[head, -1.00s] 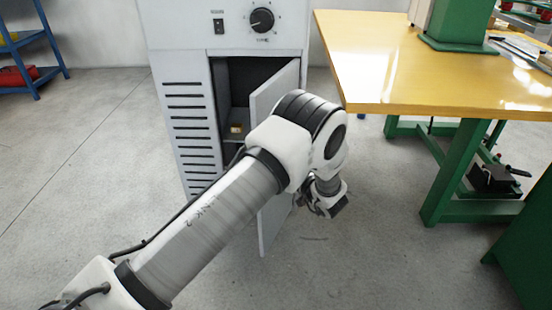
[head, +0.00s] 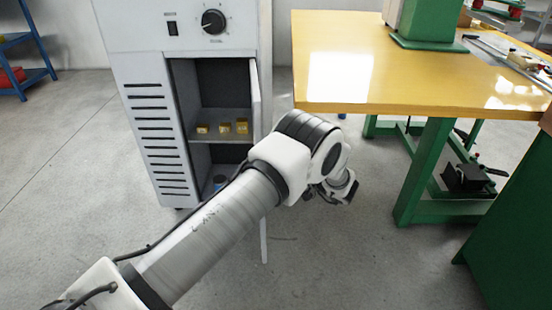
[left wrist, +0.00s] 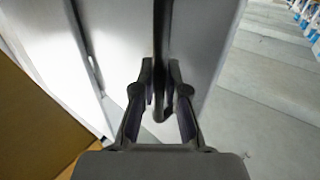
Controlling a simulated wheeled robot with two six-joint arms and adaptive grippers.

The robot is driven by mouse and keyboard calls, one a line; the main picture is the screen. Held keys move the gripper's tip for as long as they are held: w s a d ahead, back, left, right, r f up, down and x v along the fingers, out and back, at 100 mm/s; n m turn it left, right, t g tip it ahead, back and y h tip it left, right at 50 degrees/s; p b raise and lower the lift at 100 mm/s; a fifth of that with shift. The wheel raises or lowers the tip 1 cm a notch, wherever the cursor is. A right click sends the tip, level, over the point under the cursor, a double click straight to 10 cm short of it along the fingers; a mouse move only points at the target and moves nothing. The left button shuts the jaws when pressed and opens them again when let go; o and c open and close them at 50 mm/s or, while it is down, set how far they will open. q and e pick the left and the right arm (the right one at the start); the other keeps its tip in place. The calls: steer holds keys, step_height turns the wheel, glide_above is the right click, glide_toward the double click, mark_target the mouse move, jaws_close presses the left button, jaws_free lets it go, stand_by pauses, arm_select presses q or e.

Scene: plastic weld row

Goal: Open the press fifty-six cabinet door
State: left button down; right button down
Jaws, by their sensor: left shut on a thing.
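The press cabinet (head: 150,120) is light grey, with side vents and a control panel on top. Its door (head: 255,95) stands wide open, seen almost edge-on at the opening's right side; my left arm hides its middle. My left gripper (head: 341,189) is right of the door, small and partly hidden by its wrist. In the left wrist view, the fingers (left wrist: 162,85) are shut on a dark vertical handle (left wrist: 161,45) on the pale door panel (left wrist: 200,40). My right gripper is in neither view.
Inside the cabinet, three small yellow items (head: 225,128) sit on a shelf, with a dark round object (head: 220,183) below. A yellow-topped table (head: 370,70) with green legs stands close on the right. A blue rack (head: 35,50) is far left. The floor left of the cabinet is clear.

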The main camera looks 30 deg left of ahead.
arm_select(q)
steer(key=c, duration=1.2)
jaws_free()
steer(key=d, duration=1.2)
steer(key=shift+s, duration=0.2)
steer(key=shift+a, duration=0.1)
